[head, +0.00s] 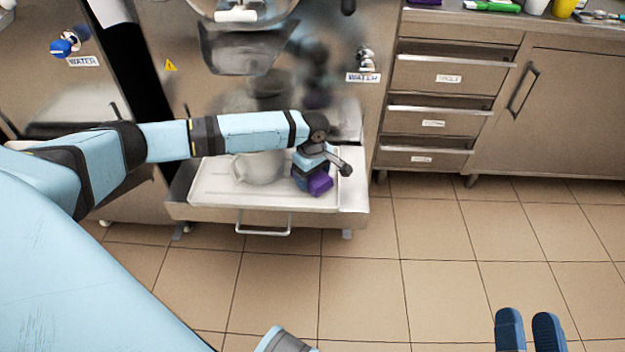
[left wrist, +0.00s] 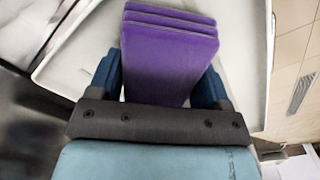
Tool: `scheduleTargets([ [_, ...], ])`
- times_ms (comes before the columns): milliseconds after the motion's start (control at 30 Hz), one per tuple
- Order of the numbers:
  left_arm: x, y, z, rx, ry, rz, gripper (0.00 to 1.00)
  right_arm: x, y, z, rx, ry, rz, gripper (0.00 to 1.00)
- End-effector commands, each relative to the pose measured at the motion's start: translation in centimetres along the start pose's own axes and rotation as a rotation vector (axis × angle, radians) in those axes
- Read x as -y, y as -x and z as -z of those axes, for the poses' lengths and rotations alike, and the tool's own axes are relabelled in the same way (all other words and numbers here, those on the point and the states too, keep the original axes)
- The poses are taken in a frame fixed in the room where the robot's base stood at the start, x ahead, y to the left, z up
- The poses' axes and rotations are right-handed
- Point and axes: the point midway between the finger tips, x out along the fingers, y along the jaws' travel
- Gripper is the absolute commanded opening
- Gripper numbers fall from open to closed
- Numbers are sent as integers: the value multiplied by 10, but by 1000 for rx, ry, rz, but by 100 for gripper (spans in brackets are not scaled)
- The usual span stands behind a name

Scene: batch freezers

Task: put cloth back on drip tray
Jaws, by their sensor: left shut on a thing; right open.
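The cloth (head: 320,184) is a purple folded stack. In the left wrist view the cloth (left wrist: 168,58) fills the space between the fingers of my left gripper (left wrist: 165,85). My left gripper (head: 313,172) is shut on it, over the right part of the drip tray (head: 215,194), a pale shallow tray on a steel shelf at the front of the machine. I cannot tell whether the cloth touches the tray. My right gripper (head: 530,328) is open and empty, low at the right above the floor.
A pale rounded container (head: 258,168) stands on the tray, left of the cloth and partly behind my left arm. A steel drawer unit (head: 440,105) and cabinet (head: 570,120) stand at the right, with several items on the counter. The tiled floor (head: 440,235) in front is clear.

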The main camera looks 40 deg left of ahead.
Motion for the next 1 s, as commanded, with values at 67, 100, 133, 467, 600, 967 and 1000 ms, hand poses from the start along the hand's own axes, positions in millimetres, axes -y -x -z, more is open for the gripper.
scheduleTargets([
  [67,-1,-9,0,0,0,-2,46,2,0,3,-26,-5,11,49],
  [100,-1,-9,0,0,0,-2,46,3,0,4,-30,-6,13,49],
  [133,-1,-8,0,0,0,-2,46,3,-1,5,-30,-6,13,49],
  [467,0,-10,0,0,0,-1,76,1,0,1,-6,-2,3,49],
  [600,0,-10,0,0,0,-1,97,0,0,0,-6,-2,3,49],
  [967,0,1,0,1,0,-3,97,3,-2,7,-23,-2,9,49],
  [1000,0,8,0,0,1,-2,97,2,-3,9,-16,2,7,49],
])
